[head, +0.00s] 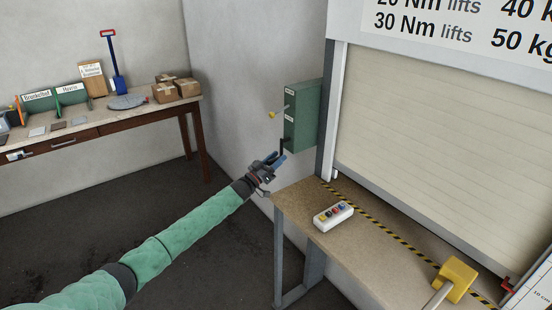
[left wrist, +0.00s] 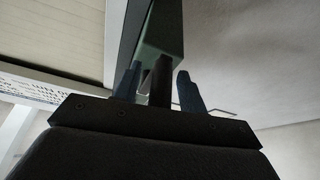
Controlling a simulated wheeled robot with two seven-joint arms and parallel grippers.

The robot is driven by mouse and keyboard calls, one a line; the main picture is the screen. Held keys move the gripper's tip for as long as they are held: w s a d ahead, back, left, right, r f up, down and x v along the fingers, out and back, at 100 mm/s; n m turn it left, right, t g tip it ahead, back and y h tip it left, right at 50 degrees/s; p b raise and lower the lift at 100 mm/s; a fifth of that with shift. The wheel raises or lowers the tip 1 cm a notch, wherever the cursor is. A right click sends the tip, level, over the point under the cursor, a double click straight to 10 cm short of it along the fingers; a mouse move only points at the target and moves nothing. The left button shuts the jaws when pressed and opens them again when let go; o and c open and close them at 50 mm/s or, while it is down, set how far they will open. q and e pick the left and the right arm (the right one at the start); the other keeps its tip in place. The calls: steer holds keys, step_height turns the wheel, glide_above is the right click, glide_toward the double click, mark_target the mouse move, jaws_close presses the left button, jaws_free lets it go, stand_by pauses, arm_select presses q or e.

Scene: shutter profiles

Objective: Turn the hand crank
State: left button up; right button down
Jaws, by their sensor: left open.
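The green box (head: 303,116) is fixed to the wall left of the shutter. A dark crank handle (head: 282,147) shows at its lower left side. My left gripper (head: 277,161) is at the lower end of this handle, with its blue fingers apart. In the left wrist view, a dark round bar (left wrist: 160,82), seemingly the crank handle, stands between the two open fingers (left wrist: 158,90), under the green box (left wrist: 163,35). I cannot tell whether the fingers touch it. My right gripper is not in view.
Below right is a bench (head: 300,205) with a white button box (head: 333,216) and a yellow block (head: 456,276). The closed shutter (head: 440,150) stands behind. A table with boxes (head: 177,89) is at left.

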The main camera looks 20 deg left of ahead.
arm_select(q)
steer(key=shift+c, duration=0.2)
jaws_close()
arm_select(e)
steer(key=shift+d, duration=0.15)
arm_select(q)
steer(key=shift+w+a, duration=0.1)
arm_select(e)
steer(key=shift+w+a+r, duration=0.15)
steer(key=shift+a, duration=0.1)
